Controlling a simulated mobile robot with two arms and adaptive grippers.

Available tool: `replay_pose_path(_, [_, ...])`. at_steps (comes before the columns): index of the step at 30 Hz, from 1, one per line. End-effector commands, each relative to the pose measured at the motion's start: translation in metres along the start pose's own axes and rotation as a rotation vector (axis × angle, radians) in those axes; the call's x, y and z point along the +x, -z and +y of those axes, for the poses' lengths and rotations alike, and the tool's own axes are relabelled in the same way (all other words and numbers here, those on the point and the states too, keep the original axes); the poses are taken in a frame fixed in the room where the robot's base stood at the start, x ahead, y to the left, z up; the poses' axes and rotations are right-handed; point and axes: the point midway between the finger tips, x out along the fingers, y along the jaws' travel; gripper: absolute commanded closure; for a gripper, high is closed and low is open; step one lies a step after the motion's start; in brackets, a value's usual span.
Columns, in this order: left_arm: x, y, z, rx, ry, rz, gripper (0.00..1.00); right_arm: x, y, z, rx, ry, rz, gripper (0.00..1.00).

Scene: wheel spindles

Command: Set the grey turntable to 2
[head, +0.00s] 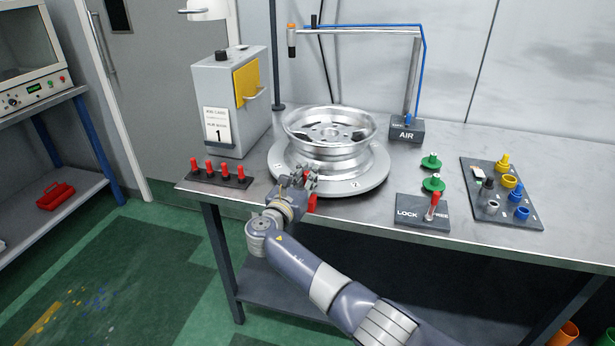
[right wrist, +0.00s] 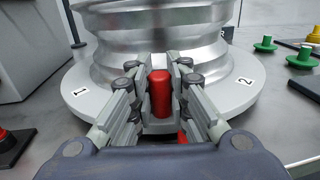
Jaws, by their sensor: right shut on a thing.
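The grey turntable (head: 376,178) lies on the bench with a silver wheel rim (head: 330,140) on top. In the right wrist view its disc (right wrist: 232,97) carries a label 1 at the left and a label 2 (right wrist: 245,81) at the right. My right gripper (head: 303,178) is at the turntable's near edge. In the right wrist view its fingers (right wrist: 160,92) are shut around an upright red knob (right wrist: 160,94) in front of the rim. A second bit of red shows below the gripper in the head view; most of it is hidden. My left gripper is not in view.
A LOCK/FREE box (head: 420,212) with a red lever stands to the right. An AIR stand (head: 406,130) is behind. A grey card box (head: 222,95) and a row of red pegs (head: 221,172) are left. A dark parts board (head: 500,195) is far right.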

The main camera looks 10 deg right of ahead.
Motion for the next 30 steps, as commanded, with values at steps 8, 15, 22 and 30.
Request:
replay_pose_path(8, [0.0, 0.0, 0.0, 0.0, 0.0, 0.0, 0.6, -0.002, 0.006, 0.001, -0.001, -0.003, 0.011, 0.7])
replay_pose_path(15, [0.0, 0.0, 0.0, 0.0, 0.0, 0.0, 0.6, -0.001, 0.003, 0.001, 0.0, -0.002, 0.005, 0.63])
replay_pose_path(22, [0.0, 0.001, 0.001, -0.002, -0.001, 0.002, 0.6, -0.006, 0.002, 0.001, 0.001, -0.003, 0.003, 0.63])
replay_pose_path(30, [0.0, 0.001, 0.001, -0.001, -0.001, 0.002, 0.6, -0.049, 0.003, 0.001, 0.002, -0.006, 0.006, 0.63])
